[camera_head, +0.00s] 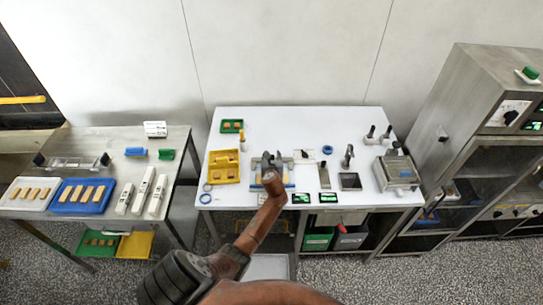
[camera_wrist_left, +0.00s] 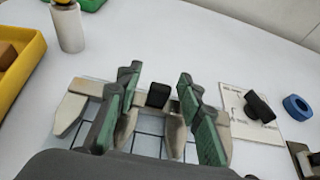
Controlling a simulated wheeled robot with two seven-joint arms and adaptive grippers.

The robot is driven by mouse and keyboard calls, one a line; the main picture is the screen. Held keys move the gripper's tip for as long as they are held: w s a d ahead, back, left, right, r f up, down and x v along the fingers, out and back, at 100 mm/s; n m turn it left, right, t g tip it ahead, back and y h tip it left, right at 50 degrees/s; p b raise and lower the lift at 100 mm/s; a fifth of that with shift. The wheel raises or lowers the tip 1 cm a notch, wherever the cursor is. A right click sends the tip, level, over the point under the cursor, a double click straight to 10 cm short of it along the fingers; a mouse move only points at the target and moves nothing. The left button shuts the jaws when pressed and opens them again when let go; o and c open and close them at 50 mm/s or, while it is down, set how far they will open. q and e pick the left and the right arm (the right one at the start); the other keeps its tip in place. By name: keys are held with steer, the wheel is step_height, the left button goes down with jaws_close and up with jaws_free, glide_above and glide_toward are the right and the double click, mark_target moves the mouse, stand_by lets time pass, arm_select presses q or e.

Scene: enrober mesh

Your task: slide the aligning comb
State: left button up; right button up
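The aligning comb appears in the left wrist view as a pale bar with tapered beige teeth and a black knob (camera_wrist_left: 158,95). Dark mesh lines (camera_wrist_left: 149,131) show below it. My left gripper (camera_wrist_left: 158,78) is open, its green-padded fingers on either side of the knob, with gaps to both. In the head view my left gripper (camera_head: 272,160) is over the fixture at the front middle of the white table, and the arm hides much of the comb there. Whether the fingers touch the comb's teeth I cannot tell. My right gripper is not in view.
A yellow tray (camera_head: 211,181) stands left of the fixture, with a pale cylinder (camera_wrist_left: 67,28) close by. A white card with a black-handled part (camera_wrist_left: 259,106) and a blue ring (camera_wrist_left: 297,107) lie to the right.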

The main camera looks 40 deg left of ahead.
arm_select(q)
steer(key=shift+d, duration=0.1)
steer(key=v, duration=1.1)
steer(key=shift+s+d+r, duration=0.15)
steer(key=shift+s+r, duration=0.1)
steer(key=shift+s, duration=0.05)
steer(key=shift+s+d, duration=0.1)
